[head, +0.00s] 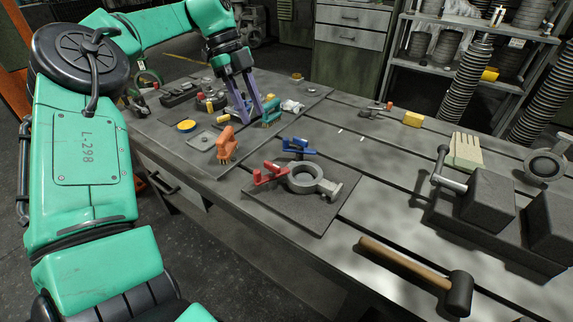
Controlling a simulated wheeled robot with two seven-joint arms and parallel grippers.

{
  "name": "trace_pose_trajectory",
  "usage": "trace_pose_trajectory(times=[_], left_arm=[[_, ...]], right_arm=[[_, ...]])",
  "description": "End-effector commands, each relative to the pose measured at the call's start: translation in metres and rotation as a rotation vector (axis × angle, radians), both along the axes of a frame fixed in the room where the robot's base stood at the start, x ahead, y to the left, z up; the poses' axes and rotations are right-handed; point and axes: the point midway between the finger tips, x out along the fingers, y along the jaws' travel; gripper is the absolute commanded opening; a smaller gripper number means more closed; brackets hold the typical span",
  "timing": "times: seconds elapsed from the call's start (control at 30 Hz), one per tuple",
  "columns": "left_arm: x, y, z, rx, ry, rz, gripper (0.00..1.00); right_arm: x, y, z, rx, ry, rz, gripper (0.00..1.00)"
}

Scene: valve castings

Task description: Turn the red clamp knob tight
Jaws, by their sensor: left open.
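The red clamp knob (268,174) is at the left side of a grey ring-shaped valve casting (305,180), which lies on a dark square plate on the bench. A blue clamp (298,146) stands behind the casting. My left gripper (254,119) has two purple fingers pointing down, open, beyond and to the left of the red knob and apart from it. A teal-handled brush (271,112) is right beside its right finger; whether they touch I cannot tell. My right gripper is not in view.
An orange-handled brush (227,143) and a yellow-lidded tin (186,125) lie left of the casting. A mallet (415,274) lies at the front right, near a grey vise (488,203). The bench (372,205) is bare between the casting and the vise.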

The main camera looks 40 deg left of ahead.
Motion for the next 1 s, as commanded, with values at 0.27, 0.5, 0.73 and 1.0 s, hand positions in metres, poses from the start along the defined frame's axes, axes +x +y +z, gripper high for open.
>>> trace_pose_trajectory(times=[0.27,0.5,0.73,1.0], left_arm=[[0.0,-0.024,-0.061,-0.006,-0.003,-0.002,0.45],[0.001,-0.046,-0.113,-0.005,-0.005,0.0,0.45],[0.001,-0.052,-0.128,-0.003,-0.009,0.0,0.45],[0.001,-0.052,-0.128,-0.003,-0.008,0.001,0.07]], right_arm=[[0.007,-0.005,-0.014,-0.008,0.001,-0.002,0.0],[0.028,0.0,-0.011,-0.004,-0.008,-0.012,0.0],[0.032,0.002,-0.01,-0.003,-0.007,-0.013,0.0],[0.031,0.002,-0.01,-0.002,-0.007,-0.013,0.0]])
